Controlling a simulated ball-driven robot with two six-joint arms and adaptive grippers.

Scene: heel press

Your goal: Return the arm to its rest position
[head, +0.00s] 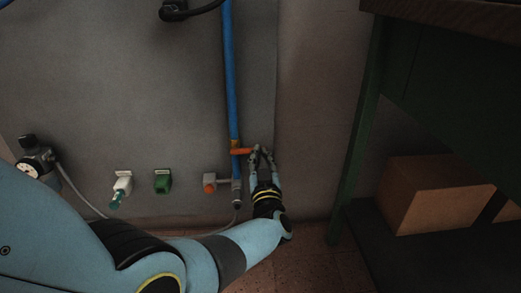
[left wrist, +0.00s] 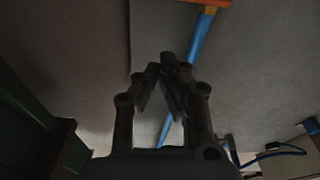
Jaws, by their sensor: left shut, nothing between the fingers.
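My left arm comes in from the left in the head view and reaches low toward the grey wall. Its gripper (head: 262,151) is shut with nothing between the fingers, and points up at the wall beside the right end of an orange valve handle (head: 243,151). I cannot tell from the head view whether it touches the handle. The handle lies across a blue pipe (head: 229,75). In the left wrist view the fingertips (left wrist: 162,66) come together in front of the pipe (left wrist: 199,40), with the orange handle (left wrist: 203,2) apart from them at the top edge. My right gripper is not in view.
A dark green bench (head: 353,140) stands at right, with a cardboard box (head: 430,195) on its lower shelf. On the wall at left are a gauge (head: 32,165), a white fitting with a green tip (head: 121,187), a green fitting (head: 162,181) and an orange knob (head: 209,183).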

